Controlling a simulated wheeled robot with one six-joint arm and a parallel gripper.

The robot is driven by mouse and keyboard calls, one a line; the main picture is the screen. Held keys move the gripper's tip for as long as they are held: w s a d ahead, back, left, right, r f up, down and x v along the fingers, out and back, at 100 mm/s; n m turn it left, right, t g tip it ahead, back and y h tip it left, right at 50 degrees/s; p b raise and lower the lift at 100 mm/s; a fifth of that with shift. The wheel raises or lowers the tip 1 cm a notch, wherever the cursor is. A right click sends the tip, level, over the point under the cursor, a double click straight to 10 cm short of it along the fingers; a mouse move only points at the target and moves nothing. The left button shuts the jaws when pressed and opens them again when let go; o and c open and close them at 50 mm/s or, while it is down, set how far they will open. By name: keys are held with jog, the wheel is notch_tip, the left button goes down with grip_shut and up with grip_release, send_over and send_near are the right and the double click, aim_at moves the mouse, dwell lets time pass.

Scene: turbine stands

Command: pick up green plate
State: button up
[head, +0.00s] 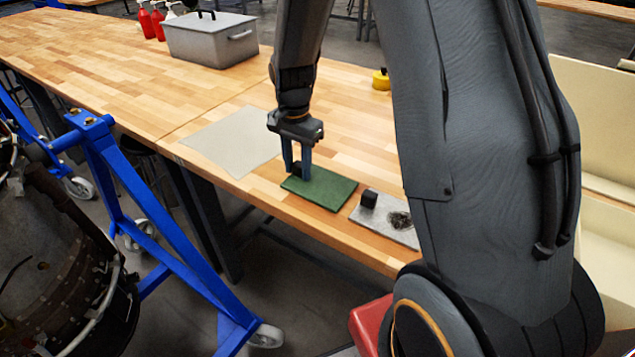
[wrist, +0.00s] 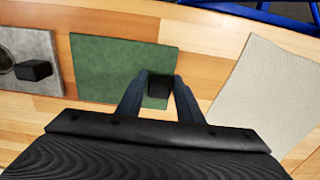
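The green plate (head: 325,190) is a flat rectangle near the front edge of the wooden table. It also shows in the wrist view (wrist: 110,60), upper centre. A small black block (wrist: 160,84) stands near its right edge there and serves as its handle. My gripper (head: 297,172) points down over the plate's left end. The fingers hide the block's sides. The plate appears level, at or very near the tabletop.
A pale grey-beige mat (head: 233,142) lies left of the plate. A grey plate (head: 388,228) with its own black block lies right. A grey toolbox (head: 210,42), red bottles (head: 150,22) and a yellow item (head: 381,80) are farther back. A blue stand (head: 135,190) is beside the table.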

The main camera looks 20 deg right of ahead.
grip_shut()
jog(key=shift+r, duration=0.1)
notch_tip(320, 180, up, 10)
jog(key=b, duration=0.2)
jog(key=shift+w+b, duration=0.1)
jog(key=shift+b, duration=0.25)
jog(key=shift+c, duration=1.8)
grip_release()
grip_shut()
